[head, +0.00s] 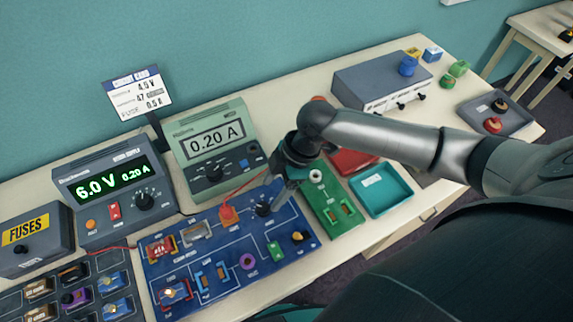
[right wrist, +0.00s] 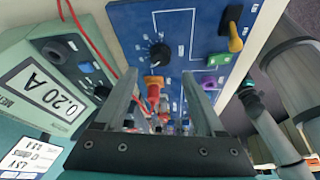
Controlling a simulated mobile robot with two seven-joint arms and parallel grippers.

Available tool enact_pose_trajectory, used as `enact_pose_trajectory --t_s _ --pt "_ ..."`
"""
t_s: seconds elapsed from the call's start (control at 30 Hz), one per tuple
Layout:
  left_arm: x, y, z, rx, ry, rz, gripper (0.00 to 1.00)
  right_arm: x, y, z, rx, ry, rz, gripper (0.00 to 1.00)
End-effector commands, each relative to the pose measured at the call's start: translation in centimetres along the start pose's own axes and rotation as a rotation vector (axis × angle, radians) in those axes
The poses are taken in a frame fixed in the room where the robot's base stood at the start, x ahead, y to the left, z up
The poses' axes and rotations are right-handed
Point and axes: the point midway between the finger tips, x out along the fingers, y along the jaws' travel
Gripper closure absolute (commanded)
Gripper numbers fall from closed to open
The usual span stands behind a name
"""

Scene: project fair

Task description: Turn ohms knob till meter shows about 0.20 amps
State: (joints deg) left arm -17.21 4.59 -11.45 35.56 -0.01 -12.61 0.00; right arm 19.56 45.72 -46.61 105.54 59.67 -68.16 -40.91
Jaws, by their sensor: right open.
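The meter (head: 207,160) stands behind the blue circuit board (head: 190,262) and its display reads 0.20 A. It also shows at the left of the right wrist view (right wrist: 55,85), with the same reading. The ohms knob (head: 264,209) is a black dial on the board's upper part. In the right wrist view the knob (right wrist: 159,54) sits beyond my fingertips, in line with the gap between them. My right gripper (head: 276,187) is open and empty, just above the knob and apart from it. My left gripper is out of view.
The power supply (head: 97,215) at left reads 6.0 V and 0.20 A. A red lead runs from an orange-red plug (head: 228,215) beside the knob. A green board (head: 322,218) and a teal tray (head: 380,190) lie right of the blue board. A sign (head: 138,92) stands behind.

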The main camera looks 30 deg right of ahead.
Motion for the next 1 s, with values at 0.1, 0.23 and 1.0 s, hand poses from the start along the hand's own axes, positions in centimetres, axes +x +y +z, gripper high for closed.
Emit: enact_pose_trajectory --t_s 0.1,0.23,1.0 --pt "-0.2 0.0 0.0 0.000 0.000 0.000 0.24 -3.2 0.1 0.1 -0.003 -0.002 0.004 0.29" --pt "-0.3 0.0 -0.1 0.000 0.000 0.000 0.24 -5.8 0.1 0.1 -0.002 -0.003 0.003 0.29" --pt "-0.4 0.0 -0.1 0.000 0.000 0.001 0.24 -8.8 0.0 0.0 0.000 0.000 -0.001 0.29"
